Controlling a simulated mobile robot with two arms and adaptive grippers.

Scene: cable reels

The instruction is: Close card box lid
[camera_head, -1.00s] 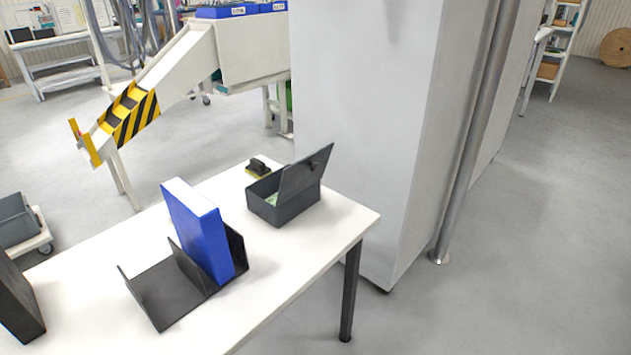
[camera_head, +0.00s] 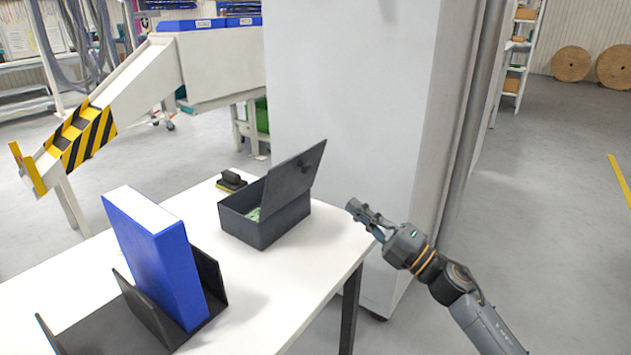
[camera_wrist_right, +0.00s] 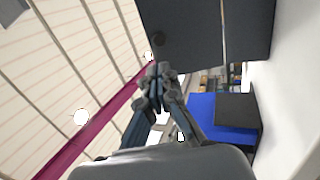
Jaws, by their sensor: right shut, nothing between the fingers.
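The dark grey card box (camera_head: 262,224) stands on the white table (camera_head: 290,292). Its lid (camera_head: 295,172) is open, tilted up and leaning to the right, with a little green content visible inside. My right gripper (camera_head: 355,208) is shut and empty, to the right of the box and apart from the lid, near the table's right edge. In the right wrist view, the shut fingertips (camera_wrist_right: 158,72) are in front of the dark box and lid (camera_wrist_right: 192,30). My left gripper is not in view.
A blue binder (camera_head: 155,255) stands in a black desk organiser (camera_head: 140,312) to the left of the box. A small black and yellow object (camera_head: 231,181) lies behind the box. A white cabinet or pillar (camera_head: 350,100) stands close behind the table's right end.

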